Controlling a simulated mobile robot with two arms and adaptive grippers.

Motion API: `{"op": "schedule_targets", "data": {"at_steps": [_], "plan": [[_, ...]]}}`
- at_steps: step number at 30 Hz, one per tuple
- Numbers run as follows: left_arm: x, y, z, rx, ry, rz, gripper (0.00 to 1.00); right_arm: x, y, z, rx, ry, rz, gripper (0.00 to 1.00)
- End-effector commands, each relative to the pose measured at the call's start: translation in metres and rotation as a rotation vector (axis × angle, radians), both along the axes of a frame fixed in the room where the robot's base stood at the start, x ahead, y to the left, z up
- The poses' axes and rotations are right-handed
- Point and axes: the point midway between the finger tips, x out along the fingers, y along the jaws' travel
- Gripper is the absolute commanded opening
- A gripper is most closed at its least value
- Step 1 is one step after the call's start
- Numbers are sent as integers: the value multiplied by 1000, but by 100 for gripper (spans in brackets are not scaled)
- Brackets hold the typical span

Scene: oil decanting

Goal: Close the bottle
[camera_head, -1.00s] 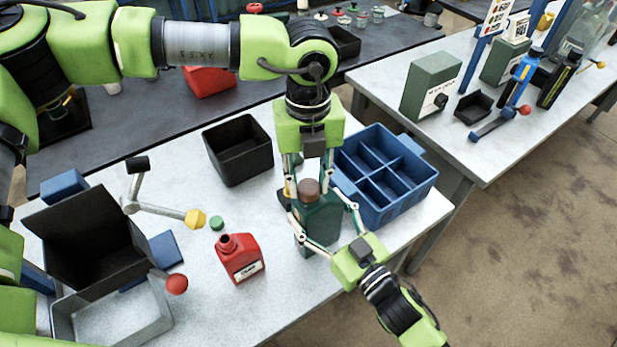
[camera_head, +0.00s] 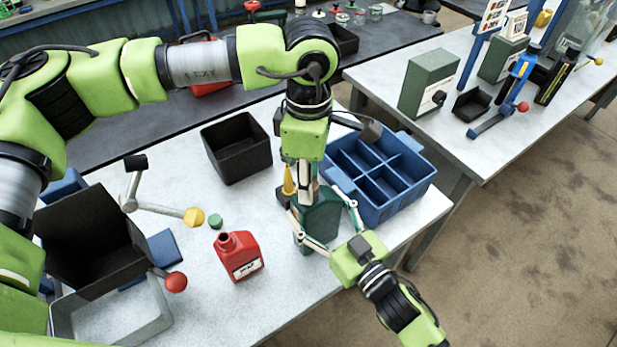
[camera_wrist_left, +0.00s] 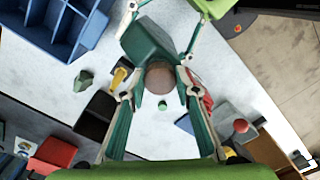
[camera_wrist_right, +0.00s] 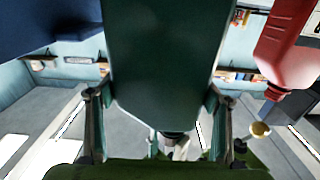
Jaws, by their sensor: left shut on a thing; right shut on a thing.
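The dark green bottle (camera_head: 322,220) stands upright near the front right of the near table. My right gripper (camera_head: 325,212) is shut on its body from the front right; the bottle fills the middle of the right wrist view (camera_wrist_right: 165,60). My left gripper (camera_head: 306,188) points straight down over the bottle's top. In the left wrist view its fingers (camera_wrist_left: 158,90) stand either side of the brown cap (camera_wrist_left: 160,77), shut on it at the bottle's mouth. The head view hides the cap behind my left gripper. How far the cap is seated cannot be told.
A red bottle (camera_head: 238,258) without a cap and a small green cap (camera_head: 216,222) stand to the left. A blue divided crate (camera_head: 415,195) is close behind the green bottle. A black bin (camera_head: 237,150) and a lever with a yellow knob (camera_head: 194,217) are further left.

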Motion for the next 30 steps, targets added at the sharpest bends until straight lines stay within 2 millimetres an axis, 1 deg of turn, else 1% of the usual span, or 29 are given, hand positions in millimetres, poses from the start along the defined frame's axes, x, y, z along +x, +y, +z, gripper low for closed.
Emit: {"op": "schedule_targets", "data": {"at_steps": [3,30], "plan": [[0,0,0,-2,-2,-248,20,0,0,0,0,0,0,12],[-1,4,-1,-7,-8,-2132,20,0,0,0,1,-1,1,12]]}}
